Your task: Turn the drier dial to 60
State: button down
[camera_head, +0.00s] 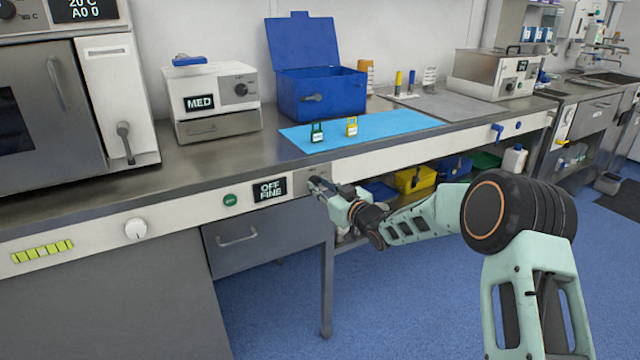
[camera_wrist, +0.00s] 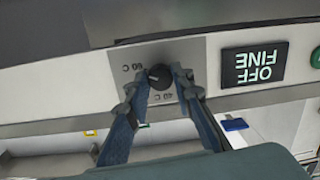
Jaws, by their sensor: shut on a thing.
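The dial (camera_wrist: 159,77) is a small black round knob on a grey plate (camera_wrist: 188,58) in the bench's front panel. Upside-down labels reading 60 C and 40 C stand beside it in the wrist view. My gripper (camera_wrist: 157,82) has one finger on each side of the knob and is shut on it. Part of the knob is hidden by the fingers, and its exact setting is hard to read. In the head view my gripper (camera_head: 322,186) reaches the panel and covers the dial. The display (camera_wrist: 254,66) beside it reads OFF FINE; it also shows in the head view (camera_head: 270,189).
A green button (camera_head: 230,200) and a white knob (camera_head: 135,229) sit farther left on the panel. A drawer (camera_head: 262,240) is below. A blue mat (camera_head: 375,128) with two small tagged items lies on the bench above. Yellow and blue bins (camera_head: 414,180) stand underneath.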

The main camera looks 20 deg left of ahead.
jog(key=shift+m, duration=0.4)
jog(key=c, duration=1.7)
grip_release()
jog(key=v, duration=1.2)
